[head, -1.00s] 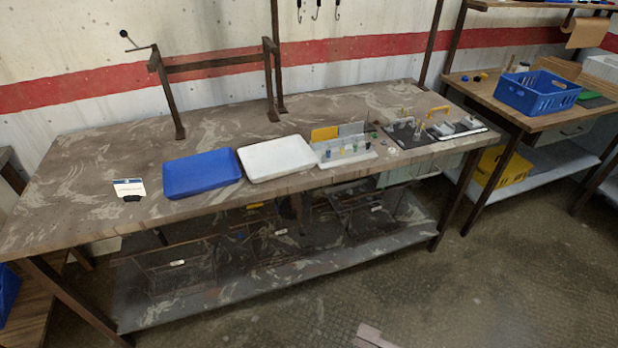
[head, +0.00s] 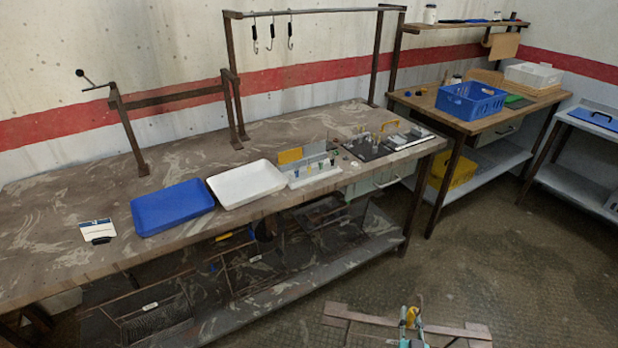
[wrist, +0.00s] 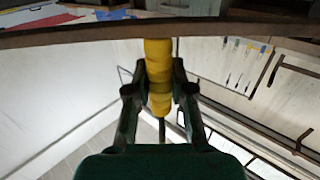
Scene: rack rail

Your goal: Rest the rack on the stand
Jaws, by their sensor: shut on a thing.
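My gripper (head: 410,335) is low at the bottom edge of the head view. In the wrist view its two fingers (wrist: 160,98) are closed on the yellow grip (wrist: 158,65) of the rack. The rack is a long brown bar (wrist: 70,38) crossing the top of the wrist view. In the head view the rack's flat brown end pieces (head: 335,314) show left and right of my gripper, above the floor in front of the bench. The likely stand (head: 175,98) is a dark metal frame with two uprights and a crossbar, on the bench, apart from the rack.
The bench (head: 60,200) carries a blue tray (head: 172,207), a white tray (head: 246,183), a small holder (head: 312,172) and a black mat with parts (head: 370,150). A hook rail (head: 310,13) rises behind. Wire baskets fill the lower shelf. Floor right of the bench is open.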

